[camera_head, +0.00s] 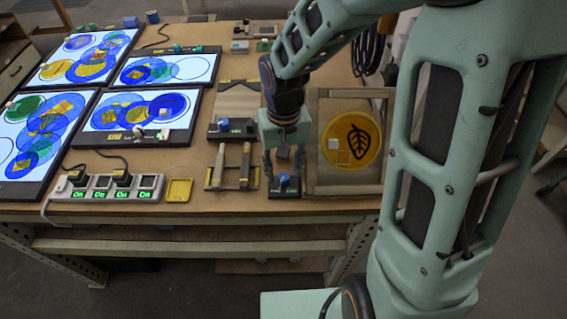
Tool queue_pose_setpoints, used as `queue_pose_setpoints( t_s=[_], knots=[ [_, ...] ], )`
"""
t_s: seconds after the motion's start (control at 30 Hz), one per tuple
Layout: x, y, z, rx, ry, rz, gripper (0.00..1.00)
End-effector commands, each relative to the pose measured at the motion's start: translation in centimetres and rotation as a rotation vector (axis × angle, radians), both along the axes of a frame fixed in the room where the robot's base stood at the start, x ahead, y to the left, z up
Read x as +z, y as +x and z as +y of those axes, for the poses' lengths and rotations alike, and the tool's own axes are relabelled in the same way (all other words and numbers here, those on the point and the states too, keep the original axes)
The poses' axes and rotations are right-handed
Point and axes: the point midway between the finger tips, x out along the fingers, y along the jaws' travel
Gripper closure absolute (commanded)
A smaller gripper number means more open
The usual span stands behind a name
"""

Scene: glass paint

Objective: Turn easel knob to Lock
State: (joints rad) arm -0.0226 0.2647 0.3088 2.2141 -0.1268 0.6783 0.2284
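A small blue knob (283,178) sits on a dark base (288,192) near the front edge of the table. A small green label shows on the base, too small to read. The easel (318,165), a wooden frame holding a yellow disc (333,130) with a black leaf, stands just right of the knob. My gripper (284,174) points down over the knob. Its fingers are spread, one on each side of the knob, and look apart from it. Whether either finger touches the knob cannot be told at this size.
Another blue knob (223,125) is on a board to the left. A wooden rack (245,165), a yellow tray (178,190) and a power strip (110,193) with green "On" labels lie along the front. Lit panels (133,113) with coloured discs fill the left. My arm covers the right.

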Motion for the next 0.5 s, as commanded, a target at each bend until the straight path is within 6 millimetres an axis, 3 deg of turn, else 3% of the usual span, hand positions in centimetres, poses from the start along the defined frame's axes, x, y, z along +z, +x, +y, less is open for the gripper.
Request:
queue_pose_setpoints(
  t_s=[0.2, 0.5],
  knots=[
    [-2.4, 0.0, 0.0, 0.0, 0.0, 0.002, 0.61],
    [-2.7, 0.0, 0.0, -0.001, 0.0, 0.0, 0.61]
  ],
)
